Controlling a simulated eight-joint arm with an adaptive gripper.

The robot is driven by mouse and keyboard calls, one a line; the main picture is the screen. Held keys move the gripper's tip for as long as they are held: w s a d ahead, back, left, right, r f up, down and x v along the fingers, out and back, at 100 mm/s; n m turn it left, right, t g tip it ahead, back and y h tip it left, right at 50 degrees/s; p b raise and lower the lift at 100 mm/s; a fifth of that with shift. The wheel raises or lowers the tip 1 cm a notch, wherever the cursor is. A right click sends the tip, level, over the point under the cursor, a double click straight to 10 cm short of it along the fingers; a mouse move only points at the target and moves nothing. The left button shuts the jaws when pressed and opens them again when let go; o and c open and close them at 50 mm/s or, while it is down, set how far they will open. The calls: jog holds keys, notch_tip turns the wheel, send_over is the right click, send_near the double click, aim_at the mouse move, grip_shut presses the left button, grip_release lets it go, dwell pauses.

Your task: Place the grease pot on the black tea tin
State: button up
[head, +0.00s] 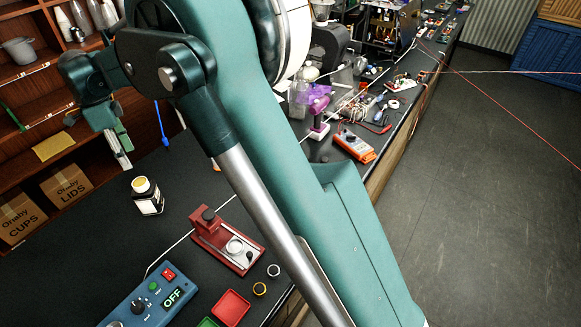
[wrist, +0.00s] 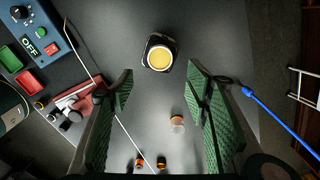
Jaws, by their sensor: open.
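The black tea tin (head: 150,205) stands upright on the dark bench, with a pale label on its side. The grease pot (head: 141,186), white-rimmed with yellow grease, sits on its top. In the wrist view the grease pot (wrist: 160,55) is seen from above, over the dark edges of the tin (wrist: 150,43). My gripper (head: 121,161) is open and empty, behind and left of the tin and apart from it. Its green-padded fingers (wrist: 160,72) frame the lower wrist view, with the pot between and beyond the tips.
A red fixture (head: 228,238), a blue box reading OFF (head: 150,298) and a red tray (head: 231,307) lie nearer on the bench. A blue cable (wrist: 272,114) hangs beside my gripper. Shelves with cartons (head: 68,183) stand at left. My arm covers much of the head view.

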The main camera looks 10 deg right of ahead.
jog(key=s+d+r+n+t, duration=0.1)
jog(key=s+d+r+n, duration=0.3)
jog(key=d, duration=0.8)
jog(key=s+d+r+t+y, duration=0.1)
jog(key=d+r, duration=0.4)
jog(key=d, duration=0.7)
jog(key=s+d+r+n+t, duration=0.1)
jog(key=s+d+r+n, duration=0.3)
jog(key=d, duration=0.8)
jog(key=s+d+n+t, duration=0.2)
jog(key=s+d, duration=0.7)
jog(key=d, duration=0.5)
jog(key=s+d+f+n+t+h, duration=0.1)
jog(key=s+d+f+n+t, duration=0.1)
jog(key=s+d+f+n, duration=0.2)
jog(key=s+d+f, duration=0.3)
jog(key=s+d, duration=0.4)
jog(key=s, duration=0.2)
jog(key=shift+s+d, duration=0.3)
jog(key=shift+s, duration=0.1)
